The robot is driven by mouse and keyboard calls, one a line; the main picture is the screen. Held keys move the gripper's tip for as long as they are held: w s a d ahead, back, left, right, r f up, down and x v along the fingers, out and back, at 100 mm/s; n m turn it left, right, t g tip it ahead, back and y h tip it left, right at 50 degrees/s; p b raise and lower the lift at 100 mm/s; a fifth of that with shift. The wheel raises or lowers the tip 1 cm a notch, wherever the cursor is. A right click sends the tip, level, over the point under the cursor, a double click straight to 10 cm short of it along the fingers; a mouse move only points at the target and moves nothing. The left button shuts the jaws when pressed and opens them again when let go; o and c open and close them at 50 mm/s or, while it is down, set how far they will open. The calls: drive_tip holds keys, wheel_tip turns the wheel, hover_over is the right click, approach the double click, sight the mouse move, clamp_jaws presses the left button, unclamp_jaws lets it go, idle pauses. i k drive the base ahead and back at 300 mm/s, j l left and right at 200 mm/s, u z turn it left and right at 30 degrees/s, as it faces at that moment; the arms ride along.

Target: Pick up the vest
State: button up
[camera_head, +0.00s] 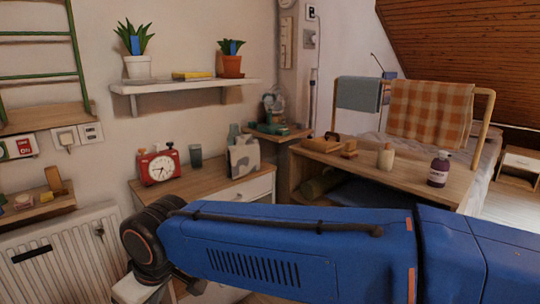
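I cannot make out a vest for certain. Two cloths hang over the wooden rail at the bed: an orange and white checked cloth (430,112) and a smaller grey-blue cloth (358,94) to its left. I cannot tell whether either is a vest. My blue arm crosses the lower part of the picture from right to left and hides what is behind it. Its dark joint is at the lower left, in front of the radiator and drawer unit. My gripper's fingers do not show.
A wooden surface (400,172) carries a purple bottle (439,169) and a beige jar (386,157). Left of it, a drawer cabinet (258,188) holds a red clock (159,168) and a patterned bag-like item (244,157). A radiator (65,262) stands at left; a wall shelf (185,85) holds plants.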

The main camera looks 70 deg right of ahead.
sight(242, 158)
drive_tip(key=z, duration=1.65)
drive_tip(key=u, duration=1.85)
drive_tip(key=z, duration=1.75)
